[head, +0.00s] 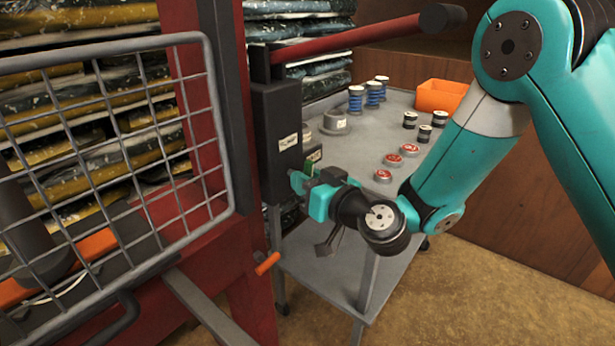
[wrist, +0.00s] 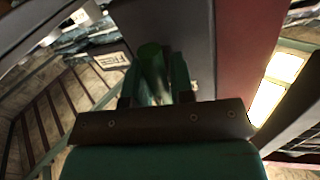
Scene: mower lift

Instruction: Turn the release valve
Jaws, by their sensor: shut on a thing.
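The release valve appears as a small green handle (head: 308,167) low on the dark box (head: 278,135) fixed to the red post. My gripper (head: 303,182) is at the box's lower right side, shut on the green handle. In the wrist view, the handle (wrist: 151,58) stands between the two fingers of my gripper (wrist: 157,84). The fingers hide its lower part, and its exact turn angle is hard to tell.
A grey table (head: 345,255) behind my arm holds red-topped cans, blue springs and an orange bin (head: 440,96). A wire mesh guard (head: 110,160) stands at left. A red lever (head: 345,40) sticks out above the box. An orange-handled rod (head: 267,263) is below.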

